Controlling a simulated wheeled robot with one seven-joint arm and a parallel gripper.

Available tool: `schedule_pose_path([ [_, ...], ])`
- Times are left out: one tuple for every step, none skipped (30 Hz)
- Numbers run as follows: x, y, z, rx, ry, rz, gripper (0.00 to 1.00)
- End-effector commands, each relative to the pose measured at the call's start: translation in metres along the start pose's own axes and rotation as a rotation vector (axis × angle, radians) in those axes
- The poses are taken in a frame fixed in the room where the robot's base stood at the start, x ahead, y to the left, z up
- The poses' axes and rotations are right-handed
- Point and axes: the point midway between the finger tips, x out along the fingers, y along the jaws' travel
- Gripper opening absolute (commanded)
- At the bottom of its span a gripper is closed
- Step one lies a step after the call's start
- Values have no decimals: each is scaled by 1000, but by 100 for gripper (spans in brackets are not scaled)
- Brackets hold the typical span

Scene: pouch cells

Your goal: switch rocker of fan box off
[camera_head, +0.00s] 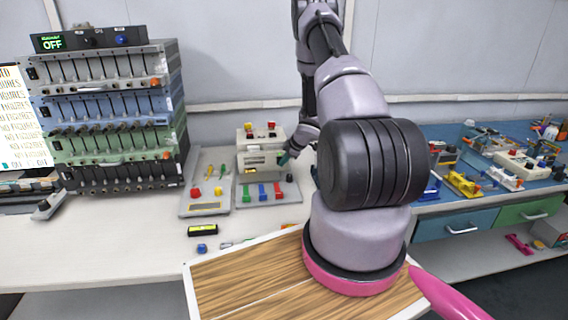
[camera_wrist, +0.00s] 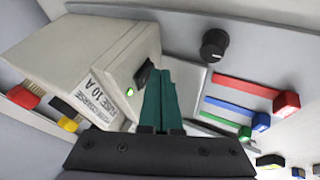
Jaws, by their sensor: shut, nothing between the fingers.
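A cream box (camera_wrist: 85,62) with a label reading "FUSE 10 A" stands in the wrist view, likely the fan box; no fan shows. A black rocker (camera_wrist: 144,75) sits on its face, with a lit green lamp (camera_wrist: 130,92) beside it. The box also shows in the head view (camera_head: 262,158), on the bench left of my arm. My gripper (camera_wrist: 168,82) has teal fingers, shut and empty, right beside the rocker. I cannot tell whether they touch it. In the head view my gripper (camera_head: 284,158) is at the box's right side.
A black knob (camera_wrist: 214,44) and red, blue and green levers (camera_wrist: 262,121) are right of the fingers. Red and yellow plugs (camera_wrist: 68,124) are on the box. A panel (camera_head: 208,183) stands left of the box; a rack (camera_head: 112,115) stands farther left.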

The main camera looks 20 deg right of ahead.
Motion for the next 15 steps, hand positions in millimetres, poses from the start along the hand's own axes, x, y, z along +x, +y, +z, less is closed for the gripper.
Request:
schedule_pose_path([
  [0,0,0,0,0,0,0],
  [0,0,0,0,0,0,0],
  [0,0,0,0,0,0,0],
  [0,0,0,0,0,0,0],
  [0,0,0,0,0,0,0],
  [0,0,0,0,0,0,0],
  [1,1,1,1,0,0,0],
  [2,2,2,2,-1,0,0],
  [3,2,2,1,-1,0,0],
  [3,2,1,0,-1,-1,0],
  [3,2,1,0,-1,-1,0],
  [3,2,1,0,-1,-1,0],
  [3,2,1,0,-1,-1,0],
  [3,2,1,0,-1,-1,0],
  [3,2,1,0,-1,0,0],
])
